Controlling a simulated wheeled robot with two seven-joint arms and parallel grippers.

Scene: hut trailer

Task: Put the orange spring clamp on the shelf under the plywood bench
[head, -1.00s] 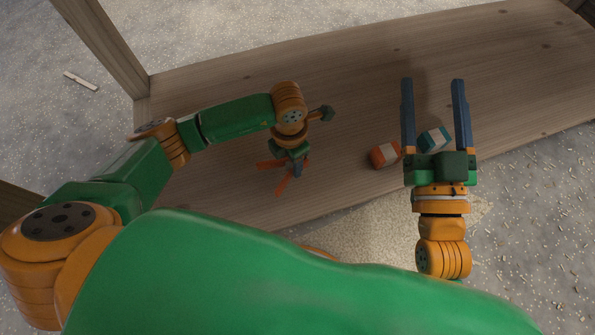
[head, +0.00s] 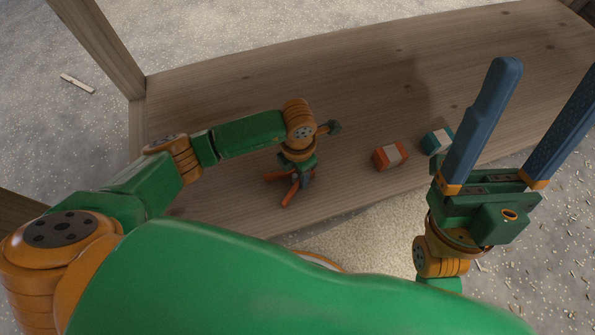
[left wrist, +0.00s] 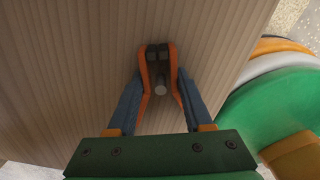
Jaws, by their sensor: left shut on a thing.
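The orange spring clamp (head: 288,197) is in my left gripper (head: 304,182), low over the near part of a broad wooden board. In the left wrist view the clamp (left wrist: 145,88) sits between the two blue fingers of my left gripper (left wrist: 161,80), its orange arms along them and a dark end pointing away. I cannot tell whether the clamp touches the board. My right gripper (head: 548,80) is open and empty, raised near the head camera at the right. The frames do not make clear whether this board is the bench top or the shelf.
The wooden board (head: 300,85) is mostly bare behind my left arm. An orange-and-white block (head: 390,155) and a teal-and-white block (head: 436,141) lie to the right of the clamp. A wooden post (head: 105,45) stands at the board's left corner. Debris litters the floor.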

